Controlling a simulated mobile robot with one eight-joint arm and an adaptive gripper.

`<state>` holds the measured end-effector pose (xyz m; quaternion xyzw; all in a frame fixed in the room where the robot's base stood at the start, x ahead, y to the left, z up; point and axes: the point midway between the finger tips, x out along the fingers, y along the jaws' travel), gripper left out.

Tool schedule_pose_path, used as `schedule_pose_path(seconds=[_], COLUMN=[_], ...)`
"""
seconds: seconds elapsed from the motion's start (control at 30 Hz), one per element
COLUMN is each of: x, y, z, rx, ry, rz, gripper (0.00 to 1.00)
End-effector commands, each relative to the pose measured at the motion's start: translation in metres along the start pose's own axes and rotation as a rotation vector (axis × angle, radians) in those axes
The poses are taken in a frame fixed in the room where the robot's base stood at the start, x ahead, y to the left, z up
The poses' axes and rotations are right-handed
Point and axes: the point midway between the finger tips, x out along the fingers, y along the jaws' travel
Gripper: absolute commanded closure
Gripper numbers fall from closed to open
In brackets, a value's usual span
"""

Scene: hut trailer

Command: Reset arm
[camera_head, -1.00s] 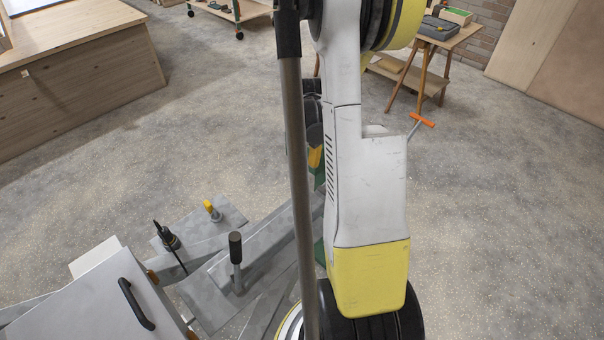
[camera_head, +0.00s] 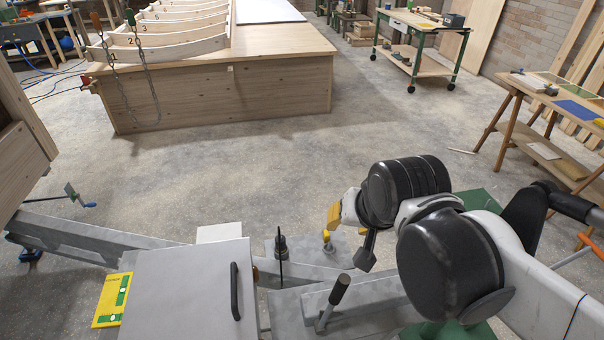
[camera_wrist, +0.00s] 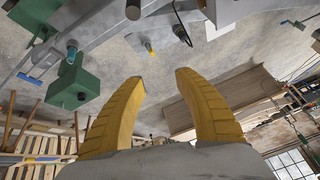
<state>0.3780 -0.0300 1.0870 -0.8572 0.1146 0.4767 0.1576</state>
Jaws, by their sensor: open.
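My gripper (camera_wrist: 160,76) shows two curved yellow fingers in the wrist view, spread wide with nothing between them. In the head view a yellow part of my gripper (camera_head: 334,216) shows at the end of my black and white arm, right of centre. The rest of the gripper is mostly hidden behind the arm's joints. It appears above the grey metal trailer frame; whether it touches anything there cannot be told.
A grey box lid with a black handle (camera_head: 235,291) and an upright black-gripped lever (camera_head: 339,290) stand low in front. A large wooden platform (camera_head: 225,95) is behind. A trestle table (camera_head: 560,95) stands at right. Open floor (camera_head: 230,165) lies between.

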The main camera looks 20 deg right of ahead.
Motion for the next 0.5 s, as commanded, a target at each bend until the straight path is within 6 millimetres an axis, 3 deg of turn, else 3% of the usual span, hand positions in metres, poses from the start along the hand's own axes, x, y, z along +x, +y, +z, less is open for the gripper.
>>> schedule_pose_path(seconds=[0.1, 0.2, 0.5], x=[-0.011, -0.014, -0.015], y=[-0.016, -0.022, -0.023], z=[0.018, 0.024, 0.024], rx=[-0.254, -0.361, -0.391], ry=[0.041, 0.061, 0.067], rz=[-0.043, -0.058, -0.06], gripper=[0.61, 0.61, 0.61])
